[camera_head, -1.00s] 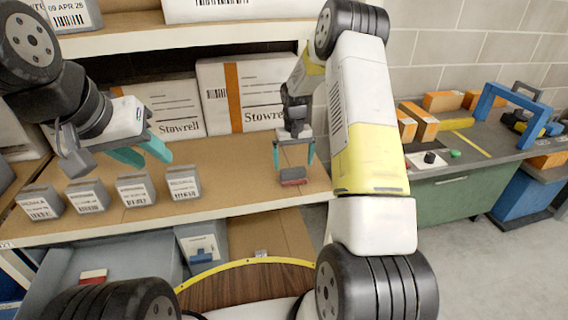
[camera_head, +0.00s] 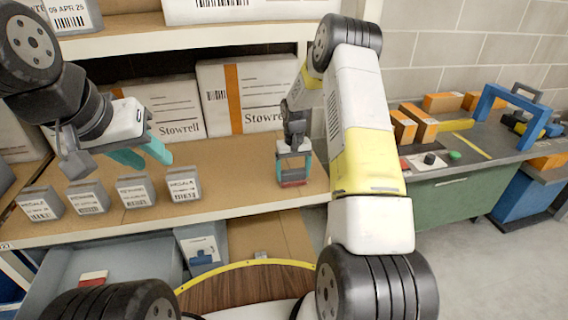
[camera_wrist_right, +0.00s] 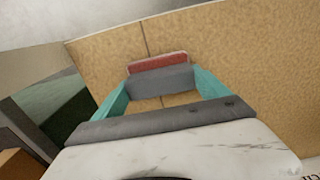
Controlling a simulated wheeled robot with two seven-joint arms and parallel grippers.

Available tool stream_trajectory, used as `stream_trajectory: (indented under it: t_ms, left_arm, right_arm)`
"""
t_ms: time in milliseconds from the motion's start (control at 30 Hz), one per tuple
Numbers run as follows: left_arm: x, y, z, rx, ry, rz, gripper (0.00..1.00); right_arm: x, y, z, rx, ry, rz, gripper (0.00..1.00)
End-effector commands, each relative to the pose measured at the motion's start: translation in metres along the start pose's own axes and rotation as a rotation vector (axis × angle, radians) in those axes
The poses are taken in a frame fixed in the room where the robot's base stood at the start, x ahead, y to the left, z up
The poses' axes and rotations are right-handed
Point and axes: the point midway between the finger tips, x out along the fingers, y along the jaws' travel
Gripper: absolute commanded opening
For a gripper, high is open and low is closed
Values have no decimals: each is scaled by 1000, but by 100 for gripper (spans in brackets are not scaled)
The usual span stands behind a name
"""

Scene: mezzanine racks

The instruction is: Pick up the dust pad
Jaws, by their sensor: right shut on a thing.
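The dust pad, a small block with a red layer and a grey layer, is at the right part of the middle shelf in the head view (camera_head: 293,184). It also shows in the right wrist view (camera_wrist_right: 160,76). My right gripper (camera_head: 293,174) points down over it, and its teal fingers are shut on the pad's two ends. I cannot tell whether the pad touches the shelf board. My left gripper (camera_head: 143,154) is open and empty above the left part of the shelf, its teal fingers apart.
Several small grey labelled boxes (camera_head: 133,192) stand along the front of the shelf (camera_head: 230,185). Large white Stowrell cartons (camera_head: 241,95) stand at its back. Another shelf is above. A green workbench (camera_head: 455,195) with orange boxes is at the right.

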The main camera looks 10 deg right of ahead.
Motion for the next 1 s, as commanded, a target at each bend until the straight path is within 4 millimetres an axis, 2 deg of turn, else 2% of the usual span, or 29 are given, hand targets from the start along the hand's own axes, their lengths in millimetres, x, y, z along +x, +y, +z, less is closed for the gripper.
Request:
stream_trajectory:
  t_ms: [233,433,567,900,1000]
  left_arm:
    - [0,0,0,0,0,0,36]
    - [0,0,0,0,0,0,36]
    - [0,0,0,0,0,0,36]
    - [0,0,0,0,0,0,36]
    - [0,0,0,0,0,0,36]
  right_arm:
    - [-11,0,-1,-1,2,1,44]
    - [-38,0,-1,1,4,0,44]
    - [-39,-10,26,-2,-1,0,44]
    - [-47,-39,110,-3,-1,0,44]
    - [-48,-45,128,-2,0,0,44]
